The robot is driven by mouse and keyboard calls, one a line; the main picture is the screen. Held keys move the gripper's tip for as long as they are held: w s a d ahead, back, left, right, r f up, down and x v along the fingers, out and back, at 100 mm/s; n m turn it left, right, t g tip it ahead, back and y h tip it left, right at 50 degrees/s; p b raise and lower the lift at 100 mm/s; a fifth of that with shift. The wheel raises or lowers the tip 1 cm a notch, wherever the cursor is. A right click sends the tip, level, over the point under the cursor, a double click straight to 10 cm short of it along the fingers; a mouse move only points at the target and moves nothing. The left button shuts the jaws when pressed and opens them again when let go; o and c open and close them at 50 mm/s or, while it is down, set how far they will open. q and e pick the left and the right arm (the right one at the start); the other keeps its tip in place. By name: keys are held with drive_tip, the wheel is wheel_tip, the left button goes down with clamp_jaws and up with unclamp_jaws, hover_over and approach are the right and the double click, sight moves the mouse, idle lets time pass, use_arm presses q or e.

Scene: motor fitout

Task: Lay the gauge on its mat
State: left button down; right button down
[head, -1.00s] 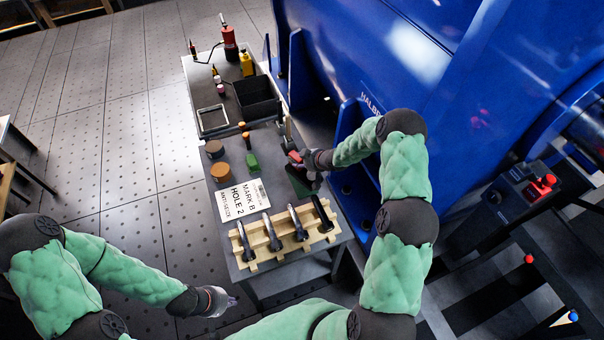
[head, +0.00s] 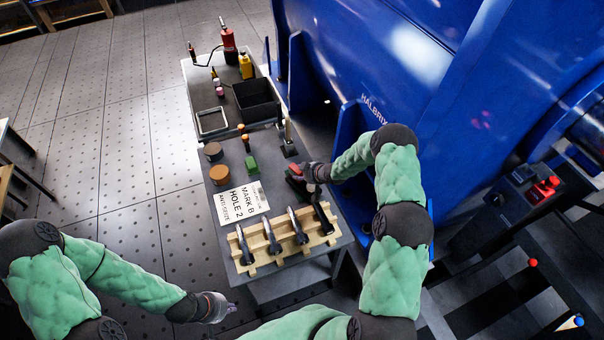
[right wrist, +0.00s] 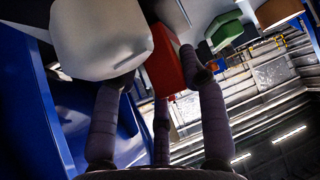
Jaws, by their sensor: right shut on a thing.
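My right gripper (head: 300,172) is shut on a red thing (head: 294,169), which I take to be the gauge, at the right side of the grey table. In the right wrist view the red block (right wrist: 163,62) shows between the fingers, with a large pale rounded part (right wrist: 100,38) beside it. A dark patch (head: 297,186), possibly the mat, lies under or just beside the held thing; the gripper partly hides it, and I cannot tell whether they touch. My left gripper (head: 226,308) is empty, low in front of the table; its fingers are too small to read.
A wooden rack (head: 250,268) with several dark tools stands at the near end. A printed card (head: 241,203), a green block (head: 251,163), an upright dark-based tool (head: 288,148) and a black bin (head: 257,99) share the table. The blue motor housing (head: 365,60) closes off the right.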

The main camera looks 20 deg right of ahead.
drive_tip(key=c, duration=0.7)
unclamp_jaws()
drive_tip(key=shift+r, duration=0.15)
drive_tip(key=shift+s+d+r+p, duration=0.1)
drive_tip(key=shift+s+r+p, duration=0.1)
drive_tip(key=shift+r+p, duration=0.1)
drive_tip(key=p+v, duration=0.2)
drive_tip(key=v, duration=0.9)
drive_tip(key=shift+s, duration=0.2)
